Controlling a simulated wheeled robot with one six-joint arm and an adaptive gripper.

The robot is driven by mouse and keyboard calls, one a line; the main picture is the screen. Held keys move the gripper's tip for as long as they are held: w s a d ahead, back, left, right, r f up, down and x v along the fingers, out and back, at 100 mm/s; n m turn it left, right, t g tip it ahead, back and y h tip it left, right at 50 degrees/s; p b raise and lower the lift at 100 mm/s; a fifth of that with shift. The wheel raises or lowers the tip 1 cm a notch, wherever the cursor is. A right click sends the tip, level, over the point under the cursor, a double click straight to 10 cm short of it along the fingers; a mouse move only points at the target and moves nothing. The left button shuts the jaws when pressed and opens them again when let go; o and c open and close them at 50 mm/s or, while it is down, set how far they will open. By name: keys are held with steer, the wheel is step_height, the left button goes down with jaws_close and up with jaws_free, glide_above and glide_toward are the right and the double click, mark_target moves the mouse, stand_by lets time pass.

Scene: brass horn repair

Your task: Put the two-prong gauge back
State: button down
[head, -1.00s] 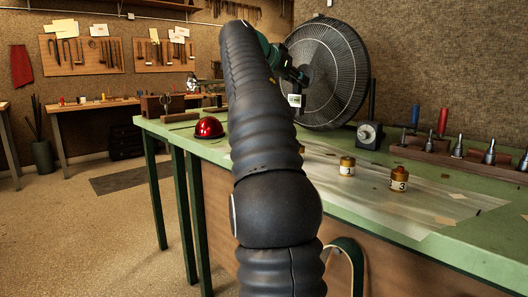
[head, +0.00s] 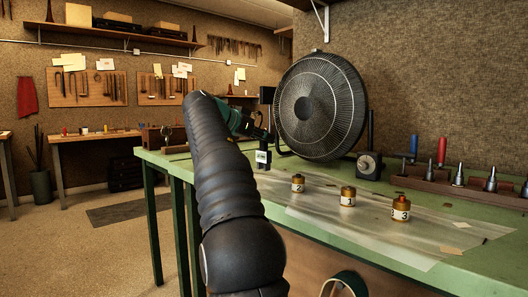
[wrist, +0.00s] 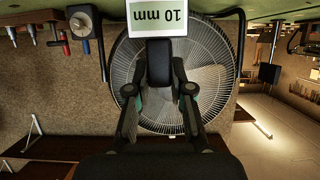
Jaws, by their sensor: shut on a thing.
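My gripper (head: 262,137) is shut on a dark piece with a white label, held above the green bench in front of the fan. I take this piece as the two-prong gauge (head: 262,156); its prongs cannot be made out. In the wrist view, which is upside down, the fingers of my gripper (wrist: 158,88) close on the gauge's black body (wrist: 158,62). Its label reads "10 mm" (wrist: 157,17). A wooden block (head: 152,138) with a pale forked thing (head: 167,132) stands at the bench's far left end.
The fan (head: 320,105) stands close behind my gripper. Small jars marked 2 (head: 298,183), 1 (head: 348,196) and 3 (head: 401,208) stand on a clear sheet (head: 390,236). My arm hides part of the bench.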

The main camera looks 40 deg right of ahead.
mark_target(261, 149)
steer(key=shift+f+b, duration=0.55)
steer(key=shift+f, duration=1.2)
steer(key=shift+f, duration=0.2)
steer(key=c, duration=1)
jaws_free()
steer(key=shift+c, duration=0.2)
steer(key=shift+r, duration=0.1)
